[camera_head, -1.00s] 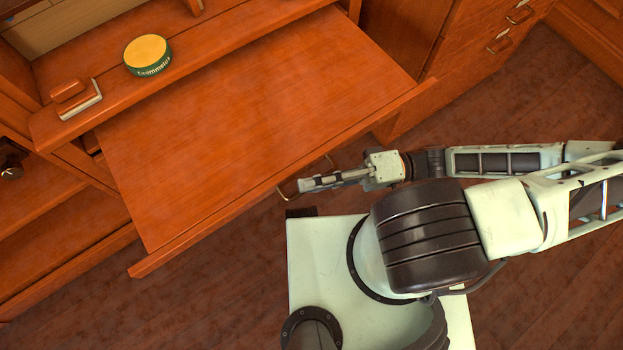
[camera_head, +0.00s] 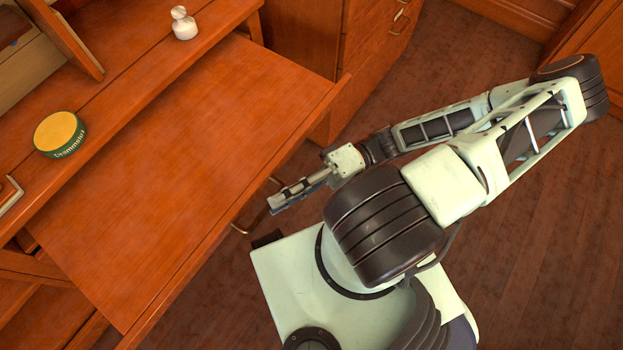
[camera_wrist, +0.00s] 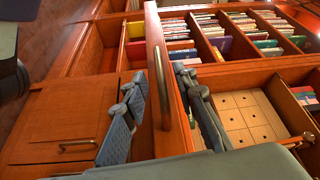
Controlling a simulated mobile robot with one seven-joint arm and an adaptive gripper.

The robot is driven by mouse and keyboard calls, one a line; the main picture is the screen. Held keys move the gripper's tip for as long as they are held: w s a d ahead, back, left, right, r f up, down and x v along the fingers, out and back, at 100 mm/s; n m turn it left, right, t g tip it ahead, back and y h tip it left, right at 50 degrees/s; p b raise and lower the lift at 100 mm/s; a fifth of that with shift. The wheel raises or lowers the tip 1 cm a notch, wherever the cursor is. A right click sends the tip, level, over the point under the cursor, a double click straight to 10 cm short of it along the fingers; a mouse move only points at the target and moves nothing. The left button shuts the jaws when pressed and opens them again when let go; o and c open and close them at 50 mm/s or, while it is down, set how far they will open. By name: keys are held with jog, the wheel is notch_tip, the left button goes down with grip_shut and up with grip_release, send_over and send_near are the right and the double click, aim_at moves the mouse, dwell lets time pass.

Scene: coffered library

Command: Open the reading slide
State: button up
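The reading slide (camera_head: 190,170) is a broad reddish wooden board, standing well out from the desk in the head view. A thin brass handle (camera_head: 240,231) is on its front edge, and in the wrist view the handle (camera_wrist: 162,92) shows on the slide's front strip. My gripper (camera_head: 272,207) is right beside the handle in the head view. In the wrist view my gripper (camera_wrist: 163,110) has its two grey fingers spread apart, with the front strip and handle seen between them. It looks open and holds nothing. I cannot tell whether it touches the handle.
A yellow-topped green round tin (camera_head: 60,134) and a white knobbed object (camera_head: 184,23) stand on the desk ledge behind the slide. Drawers (camera_head: 385,35) are at the back right. The wrist view shows shelves of books (camera_wrist: 235,45). Floor (camera_head: 510,240) is clear at right.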

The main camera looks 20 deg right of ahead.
jog(key=w+d, duration=0.1)
jog(key=d, duration=0.7)
jog(key=shift+w+f, duration=0.15)
jog(key=shift+f, duration=0.15)
